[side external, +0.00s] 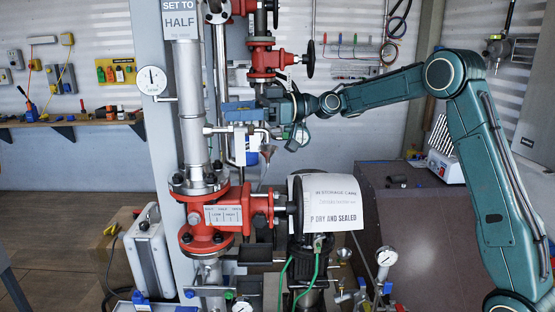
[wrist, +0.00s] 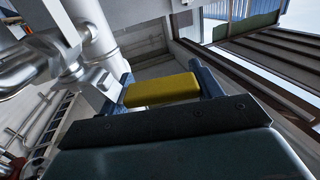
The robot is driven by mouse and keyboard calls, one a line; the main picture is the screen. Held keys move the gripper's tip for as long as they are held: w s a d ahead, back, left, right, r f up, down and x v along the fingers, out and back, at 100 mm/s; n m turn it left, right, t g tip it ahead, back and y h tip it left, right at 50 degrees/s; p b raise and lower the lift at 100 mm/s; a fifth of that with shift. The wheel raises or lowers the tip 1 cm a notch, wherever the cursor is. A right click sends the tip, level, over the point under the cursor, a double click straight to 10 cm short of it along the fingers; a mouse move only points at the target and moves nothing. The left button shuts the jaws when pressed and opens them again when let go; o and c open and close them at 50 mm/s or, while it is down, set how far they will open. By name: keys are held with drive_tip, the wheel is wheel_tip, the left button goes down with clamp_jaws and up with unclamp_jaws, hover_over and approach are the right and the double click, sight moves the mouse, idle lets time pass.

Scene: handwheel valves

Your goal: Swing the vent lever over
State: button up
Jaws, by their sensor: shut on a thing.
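The yellow vent lever (wrist: 162,90) shows in the wrist view, between the two dark blue fingers of my gripper (wrist: 163,88). The fingers are shut on its sides. A silver pipe with a pale metal fitting (wrist: 88,80) stands just left of the lever. In the side external view my gripper (side external: 242,108) reaches in from the right, level with the middle of the vertical pipe. There the blue fingers sit above a small silver fitting (side external: 238,129), and I cannot make out the lever between them.
A red valve (side external: 213,214) and its dark handwheel (side external: 295,205) stand below my gripper. A white paper sign (side external: 335,207) is beside the wheel. Another red valve (side external: 268,60) is above. A round gauge (side external: 152,80) is at the left. Open space lies under my forearm.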

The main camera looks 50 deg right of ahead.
drive_tip(key=shift+s+a+f, duration=0.1)
drive_tip(key=shift+s+f, duration=0.05)
drive_tip(key=shift+s, duration=0.05)
drive_tip(key=o, duration=1.3)
drive_tip(key=shift+r, duration=0.2)
wheel_tip(320, 180, up, 20)
drive_tip(key=shift+f, duration=0.15)
idle(0.3)
drive_tip(key=shift+c, duration=0.4)
